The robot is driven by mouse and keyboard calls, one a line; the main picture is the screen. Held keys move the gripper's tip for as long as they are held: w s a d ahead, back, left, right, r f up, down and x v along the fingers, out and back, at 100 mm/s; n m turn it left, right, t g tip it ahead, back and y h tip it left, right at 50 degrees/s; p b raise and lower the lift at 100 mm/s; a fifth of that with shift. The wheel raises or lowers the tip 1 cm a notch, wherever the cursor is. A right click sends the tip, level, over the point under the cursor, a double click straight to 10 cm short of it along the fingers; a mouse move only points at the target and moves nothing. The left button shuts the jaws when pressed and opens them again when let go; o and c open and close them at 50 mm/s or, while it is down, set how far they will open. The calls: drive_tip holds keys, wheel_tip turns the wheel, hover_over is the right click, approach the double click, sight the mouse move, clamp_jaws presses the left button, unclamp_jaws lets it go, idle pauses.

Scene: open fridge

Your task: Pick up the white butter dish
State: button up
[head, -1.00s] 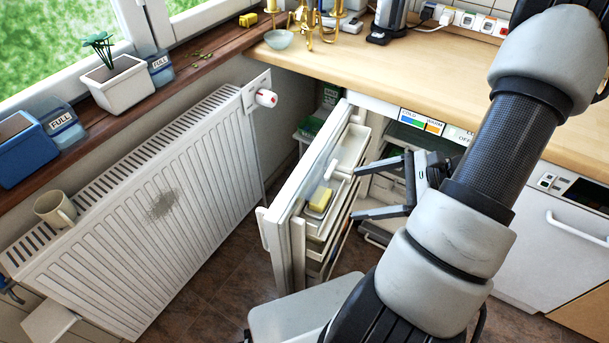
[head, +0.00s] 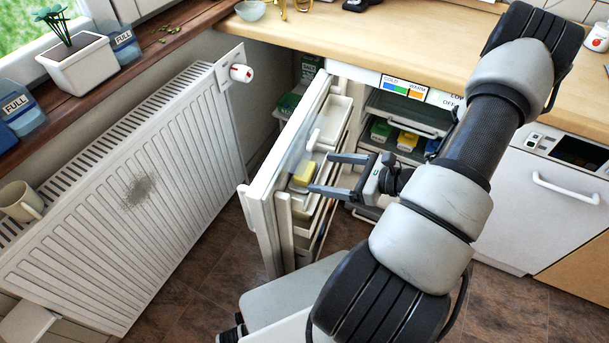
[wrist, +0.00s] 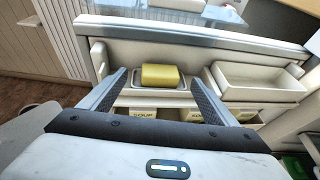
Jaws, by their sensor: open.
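The white butter dish (wrist: 185,84) sits on a fridge-door shelf with a yellow block of butter (wrist: 160,75) on it. In the head view the butter (head: 304,173) shows clearly, while only a little of the dish (head: 298,187) shows. My gripper (head: 322,172) is open and empty, its fingers pointing at the door shelf. In the wrist view the fingers frame the butter on the left and right. The dish lies just beyond the fingertips, and I cannot tell whether they touch it.
The open fridge door (head: 270,190) stands between my arm and the white radiator (head: 150,180). An empty white door bin (wrist: 262,78) is right of the dish. Boxes labelled soup (wrist: 147,114) stand on the shelf below. The wooden counter (head: 400,45) is above the fridge.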

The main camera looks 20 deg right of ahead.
sight(308, 171)
drive_tip(key=shift+f+b+x, duration=0.2)
drive_tip(key=shift+b+x, duration=0.4)
drive_tip(key=shift+x, duration=2.4)
drive_tip(key=shift+d, duration=0.1)
drive_tip(key=c, duration=1.3)
